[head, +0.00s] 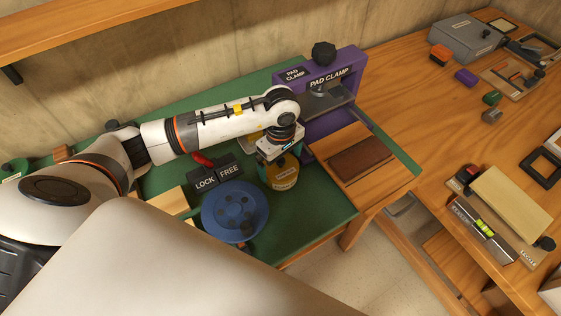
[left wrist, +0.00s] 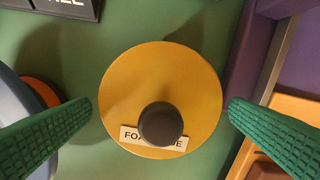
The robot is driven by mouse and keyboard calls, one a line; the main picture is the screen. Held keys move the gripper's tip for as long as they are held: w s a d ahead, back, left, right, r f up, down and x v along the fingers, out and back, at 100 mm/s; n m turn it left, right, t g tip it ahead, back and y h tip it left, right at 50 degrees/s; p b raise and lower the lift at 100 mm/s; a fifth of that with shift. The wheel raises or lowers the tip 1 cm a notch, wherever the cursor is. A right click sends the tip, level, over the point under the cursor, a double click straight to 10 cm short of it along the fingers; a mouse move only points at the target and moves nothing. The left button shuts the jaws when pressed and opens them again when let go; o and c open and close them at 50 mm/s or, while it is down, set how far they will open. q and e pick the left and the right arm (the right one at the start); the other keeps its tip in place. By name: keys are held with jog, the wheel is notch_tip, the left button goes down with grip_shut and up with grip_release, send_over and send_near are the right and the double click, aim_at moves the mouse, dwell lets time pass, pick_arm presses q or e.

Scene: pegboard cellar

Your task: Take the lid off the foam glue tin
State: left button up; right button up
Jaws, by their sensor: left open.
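The foam glue tin (head: 285,179) is a yellow-orange round tin standing on the green bench mat, below my left gripper (head: 281,156). In the left wrist view its round yellow lid (left wrist: 150,75) shows from above, with a dark round knob (left wrist: 160,124) and a partly hidden paper label. The lid is on the tin. My left gripper (left wrist: 160,108) is open, its two green ribbed fingers on opposite sides of the lid, with a narrow gap showing at each side. Nothing is held. My right gripper is not in view.
A blue round disc (head: 235,212) lies left of the tin, by black LOCK and FREE plates (head: 217,176). A purple pad clamp (head: 335,80) stands behind, right. A brown block (head: 361,157) on a wooden board is to the right. Little free room surrounds the tin.

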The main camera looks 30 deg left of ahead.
pick_arm(q)
jog(key=shift+f, duration=0.15)
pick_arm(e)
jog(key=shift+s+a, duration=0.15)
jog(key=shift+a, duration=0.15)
